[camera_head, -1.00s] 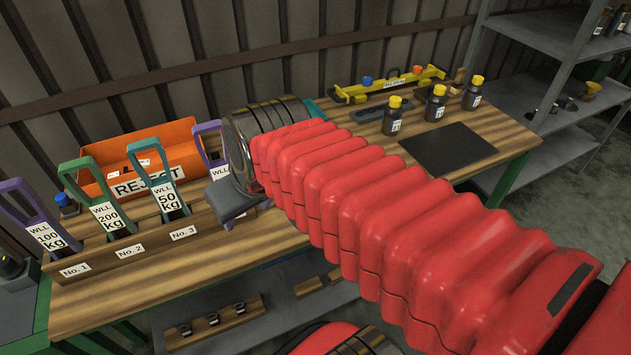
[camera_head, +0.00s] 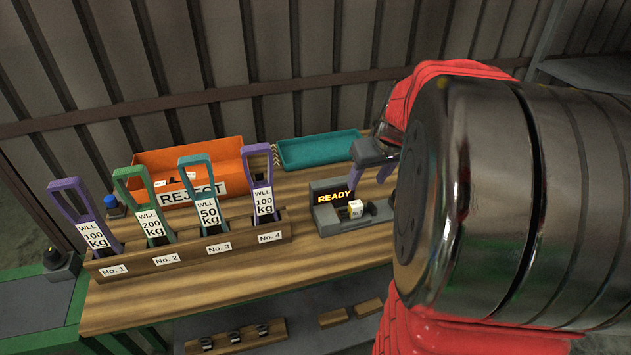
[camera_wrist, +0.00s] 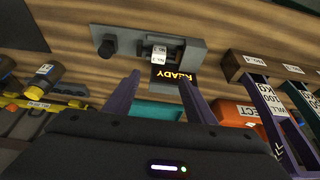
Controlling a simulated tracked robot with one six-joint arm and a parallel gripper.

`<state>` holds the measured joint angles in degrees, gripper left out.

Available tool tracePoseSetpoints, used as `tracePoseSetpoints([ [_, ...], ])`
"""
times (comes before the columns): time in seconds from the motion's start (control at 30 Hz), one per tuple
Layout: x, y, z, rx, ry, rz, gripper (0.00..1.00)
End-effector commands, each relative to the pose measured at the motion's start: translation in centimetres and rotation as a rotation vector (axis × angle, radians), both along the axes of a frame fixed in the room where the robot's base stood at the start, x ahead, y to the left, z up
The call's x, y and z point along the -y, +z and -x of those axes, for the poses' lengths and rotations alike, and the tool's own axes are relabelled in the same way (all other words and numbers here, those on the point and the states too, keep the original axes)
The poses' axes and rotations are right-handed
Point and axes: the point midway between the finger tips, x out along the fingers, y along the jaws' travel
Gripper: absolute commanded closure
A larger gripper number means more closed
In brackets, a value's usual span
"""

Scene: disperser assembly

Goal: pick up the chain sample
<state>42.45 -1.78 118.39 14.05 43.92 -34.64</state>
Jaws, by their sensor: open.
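My gripper (camera_wrist: 159,79) is open, its two purple fingers apart with nothing between them. In the wrist view the fingertips point at a grey device (camera_wrist: 192,45) with a lit READY display. A small piece with a white label (camera_wrist: 165,54) sits on that device. The labelled piece also shows in the head view (camera_head: 355,208), on the device below my gripper. It may be the chain sample, but I cannot make out chain links. In the head view my arm hides the bench to the right.
A wooden rack (camera_head: 190,254) holds several labelled purple and green handles left of the device. An orange REJECT bin (camera_head: 215,160) and a teal tray (camera_head: 318,150) stand behind.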

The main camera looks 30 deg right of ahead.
Motion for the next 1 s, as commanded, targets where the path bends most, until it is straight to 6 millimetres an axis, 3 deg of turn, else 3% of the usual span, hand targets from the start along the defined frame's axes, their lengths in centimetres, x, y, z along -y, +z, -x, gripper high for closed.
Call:
tracePoseSetpoints([
  [0.37,0.0,-0.4,-0.2,0.0,0.0,0.0,0.5],
  [1.0,0.8,-7.7,-3.0,-0.001,0.0,-0.001,0.5],
])
